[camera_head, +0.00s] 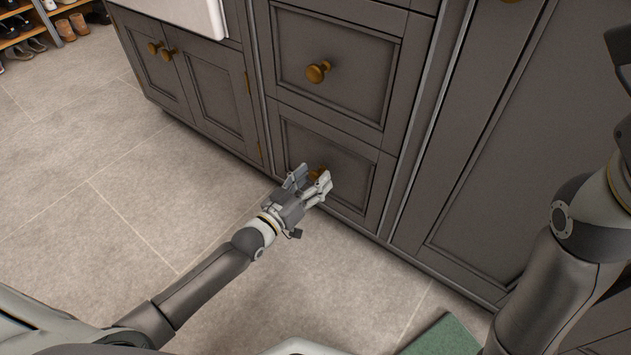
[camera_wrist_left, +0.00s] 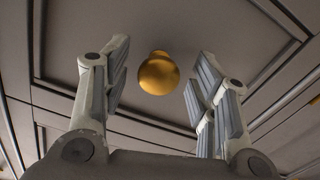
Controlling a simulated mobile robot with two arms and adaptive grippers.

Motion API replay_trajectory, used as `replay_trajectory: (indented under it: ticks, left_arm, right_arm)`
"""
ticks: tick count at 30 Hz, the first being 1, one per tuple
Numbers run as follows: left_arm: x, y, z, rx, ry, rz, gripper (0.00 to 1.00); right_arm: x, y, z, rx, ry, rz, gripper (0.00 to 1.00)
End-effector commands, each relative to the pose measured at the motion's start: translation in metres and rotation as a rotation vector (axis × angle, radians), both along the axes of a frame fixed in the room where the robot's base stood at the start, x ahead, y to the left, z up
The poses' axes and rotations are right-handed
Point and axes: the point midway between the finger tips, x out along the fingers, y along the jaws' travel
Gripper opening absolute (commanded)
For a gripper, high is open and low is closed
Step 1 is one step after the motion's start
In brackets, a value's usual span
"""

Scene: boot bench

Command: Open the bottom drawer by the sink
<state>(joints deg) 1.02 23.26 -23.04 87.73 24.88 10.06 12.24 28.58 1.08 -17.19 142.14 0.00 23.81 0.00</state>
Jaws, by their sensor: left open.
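The bottom drawer (camera_head: 350,187) is a dark grey panelled front below another drawer, to the right of the sink cabinet. It looks closed, flush with the cabinet. Its brass knob (camera_head: 317,171) is partly hidden behind my left gripper (camera_head: 311,180) in the head view. In the left wrist view the round brass knob (camera_wrist_left: 158,74) shows whole, between and ahead of the fingers of the open left gripper (camera_wrist_left: 155,90). The fingers stand apart on both sides of it, and no contact shows.
The upper drawer (camera_head: 335,60) with a brass knob sits above. A white sink (camera_head: 185,14) tops the two-door cabinet (camera_head: 195,85) at left. A shoe rack (camera_head: 50,20) stands far left. A green mat (camera_head: 445,338) lies at the front; the tiled floor is otherwise clear.

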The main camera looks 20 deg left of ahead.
Motion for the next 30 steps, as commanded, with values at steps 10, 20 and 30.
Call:
replay_trajectory:
  ticks: [10,20,30]
  left_arm:
    - [0.0127,-0.0050,0.0001,-0.001,0.001,0.000,0.54]
    - [0.0125,-0.0049,0.0004,-0.001,0.000,0.000,0.31]
    - [0.0124,-0.0047,0.0004,-0.001,0.000,0.000,0.00]
  right_arm:
    - [-0.0073,0.0006,0.0023,-0.001,-0.024,-0.001,0.00]
    - [-0.0072,0.0007,0.0025,-0.001,-0.024,-0.001,0.00]
    - [-0.0071,0.0007,0.0024,-0.001,-0.023,0.000,0.00]
